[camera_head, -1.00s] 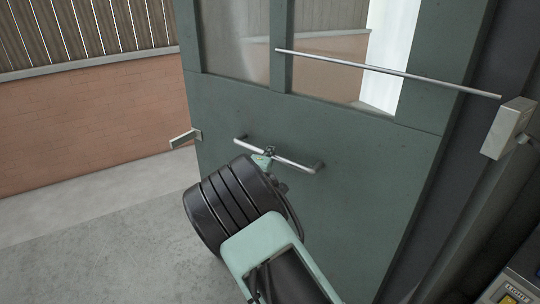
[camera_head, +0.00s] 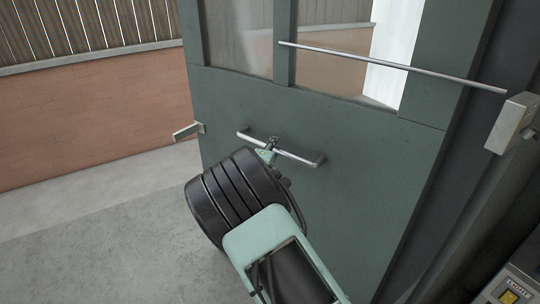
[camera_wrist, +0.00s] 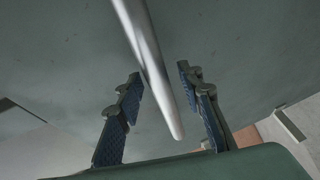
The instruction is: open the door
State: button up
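The grey-green door (camera_head: 380,190) with glazed upper panels stands open, its free edge at the left and outdoor ground showing past it. A horizontal metal bar handle (camera_head: 297,156) is fixed across its near face. A lever (camera_head: 187,131) sticks out at the free edge. My gripper (camera_head: 268,148) is at the bar, left of its middle. In the wrist view, the bar (camera_wrist: 145,55) runs between the two blue-padded fingers of my gripper (camera_wrist: 162,78). The fingers are apart, with a visible gap on the right side of the bar; contact on the left is unclear.
A thin metal rod (camera_head: 390,67) crosses the upper door to a closer box (camera_head: 511,122) at the right frame. A light switch box (camera_head: 513,290) is at the lower right. A brick wall (camera_head: 85,125) stands beyond clear concrete floor (camera_head: 90,235) at the left.

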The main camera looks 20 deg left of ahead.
jog(key=s+d+r, duration=0.1)
jog(key=s+r, duration=0.1)
jog(key=s, duration=0.9)
jog(key=shift+s, duration=0.2)
jog(key=shift+r, duration=0.1)
